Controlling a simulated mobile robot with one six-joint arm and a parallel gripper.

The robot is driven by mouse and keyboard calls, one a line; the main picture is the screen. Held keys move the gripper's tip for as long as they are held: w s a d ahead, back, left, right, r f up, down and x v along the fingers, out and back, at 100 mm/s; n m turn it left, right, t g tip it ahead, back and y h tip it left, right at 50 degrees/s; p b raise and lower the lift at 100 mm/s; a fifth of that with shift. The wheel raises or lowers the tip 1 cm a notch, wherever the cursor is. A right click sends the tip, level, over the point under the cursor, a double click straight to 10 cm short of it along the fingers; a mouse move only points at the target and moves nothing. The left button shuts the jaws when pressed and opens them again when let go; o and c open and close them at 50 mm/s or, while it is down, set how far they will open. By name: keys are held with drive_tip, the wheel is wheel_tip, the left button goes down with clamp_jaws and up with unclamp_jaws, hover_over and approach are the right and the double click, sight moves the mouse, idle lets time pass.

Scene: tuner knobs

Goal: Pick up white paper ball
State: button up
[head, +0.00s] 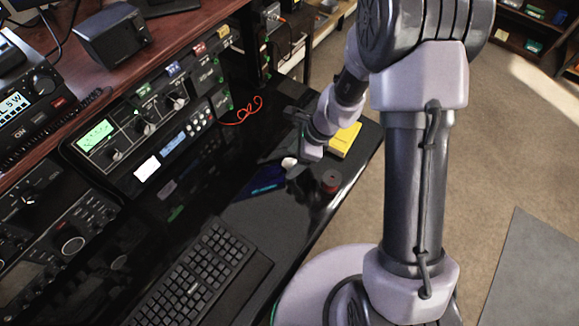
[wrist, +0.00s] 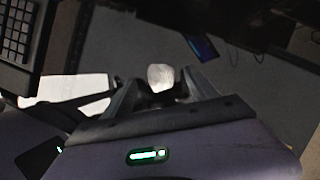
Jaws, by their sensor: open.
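The white paper ball (head: 289,162) shows as a small pale lump on the black desk, right beside my gripper (head: 293,168) in the head view. In the wrist view the paper ball (wrist: 160,77) appears between the two dark fingers of my gripper (wrist: 162,86). The jaws are open. The lower part of the ball is hidden in the wrist view. I cannot tell whether either finger touches it.
A blue-marked dark flat item (head: 264,184) lies left of the ball. A dark red round object (head: 330,181) and a yellow item (head: 346,140) are close on the right. A black keyboard (head: 203,276) lies nearer. Radio gear (head: 150,130) lines the left. A red cable (head: 243,110) is behind.

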drive_tip(key=shift+a+f, duration=0.2)
drive_tip(key=shift+f, duration=0.4)
drive_tip(key=shift+d+r, duration=0.1)
drive_tip(key=shift+r, duration=0.1)
drive_tip(key=c, duration=1.4)
